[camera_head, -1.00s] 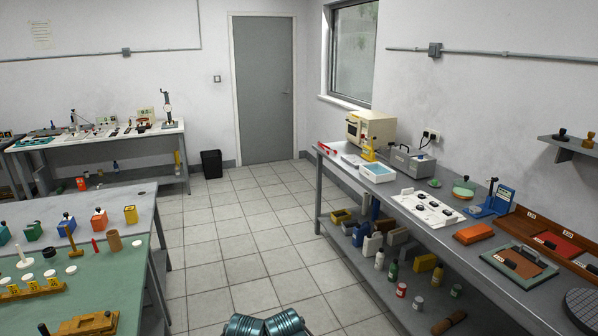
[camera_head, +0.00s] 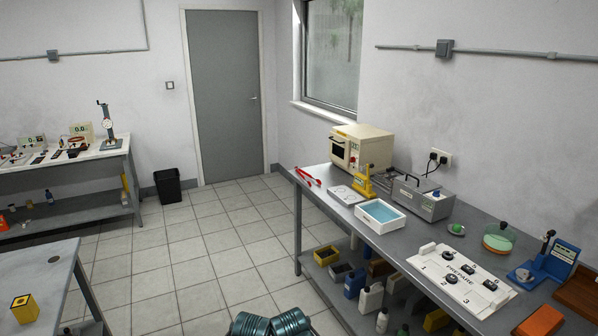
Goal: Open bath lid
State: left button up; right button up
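A grey metal box with a closed lid and a dark handle on top, which looks like the bath (camera_head: 423,199), stands on the right bench near the wall. Its front carries a small panel. Its lid lies flat and shut. A white tray (camera_head: 380,226) holding blue liquid sits in front of it, to the left. Two teal ribbed cylinders of my own arms show at the bottom edge. Neither gripper is in view.
The right bench (camera_head: 470,222) also holds a cream oven (camera_head: 361,147), a yellow stand (camera_head: 366,184), red tongs (camera_head: 308,177) and a white numbered board (camera_head: 461,277). Bottles stand on its lower shelf. The tiled floor (camera_head: 215,256) between the benches is clear. A black bin (camera_head: 168,186) stands by the door.

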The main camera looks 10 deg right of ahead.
aim_at(421, 184)
jog(key=i+j+z, duration=0.1)
jog(key=i+z, duration=0.25)
jog(key=i, duration=0.15)
jog(key=i+j+z, duration=0.35)
jog(key=i, duration=0.15)
jog(key=i+j+z, duration=0.25)
jog(key=i+z, duration=0.15)
jog(key=i+j+z, duration=0.45)
jog(key=j+z, duration=0.15)
jog(key=i+j+z, duration=0.3)
jog(key=j+z, duration=0.25)
jog(key=j, duration=0.2)
